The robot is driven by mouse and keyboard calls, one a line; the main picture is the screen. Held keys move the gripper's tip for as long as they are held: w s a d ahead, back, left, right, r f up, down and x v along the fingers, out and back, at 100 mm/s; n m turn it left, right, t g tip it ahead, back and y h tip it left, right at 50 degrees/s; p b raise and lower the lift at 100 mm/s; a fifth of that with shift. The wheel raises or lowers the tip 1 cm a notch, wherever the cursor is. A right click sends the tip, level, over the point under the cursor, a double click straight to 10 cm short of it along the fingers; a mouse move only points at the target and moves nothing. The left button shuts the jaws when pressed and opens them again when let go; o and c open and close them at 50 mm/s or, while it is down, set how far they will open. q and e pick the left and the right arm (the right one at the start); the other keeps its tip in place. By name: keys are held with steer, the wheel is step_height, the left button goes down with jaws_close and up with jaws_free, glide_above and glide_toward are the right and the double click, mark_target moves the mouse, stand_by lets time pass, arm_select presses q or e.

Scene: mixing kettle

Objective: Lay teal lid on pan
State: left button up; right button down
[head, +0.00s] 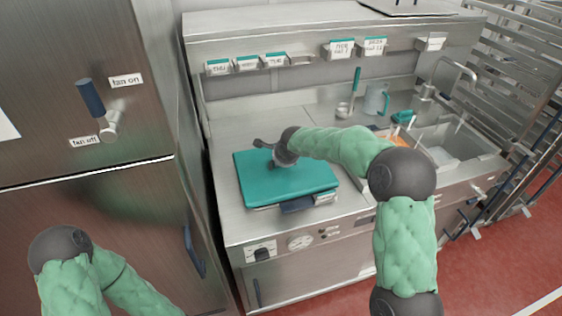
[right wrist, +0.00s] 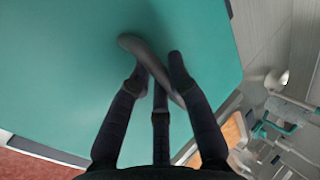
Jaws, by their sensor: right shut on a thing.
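The teal lid (head: 300,186) is a flat rectangular slab at the left of the steel counter, and it fills much of the right wrist view (right wrist: 60,70). My right gripper (head: 273,154) is above its far left part. In the right wrist view the fingers (right wrist: 158,72) are shut on the lid's grey handle (right wrist: 135,44).
A dark handle (head: 298,207) sticks out at the lid's front edge. A teal-handled ladle (head: 343,110), a clear jug (head: 376,100) and a sink (head: 455,145) are to the right. A steel cabinet (head: 90,180) stands close on the left. Labelled tags line the shelf above.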

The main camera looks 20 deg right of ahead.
steer(key=shift+f+b, duration=0.1)
steer(key=shift+b, duration=0.4)
stand_by(0.4)
steer(key=c, duration=1.1)
jaws_free()
steer(key=shift+c, duration=0.2)
steer(key=shift+o, duration=0.3)
steer(key=o, duration=0.5)
steer(key=shift+f, duration=0.1)
steer(key=shift+c, duration=0.2)
steer(key=shift+s, duration=0.1)
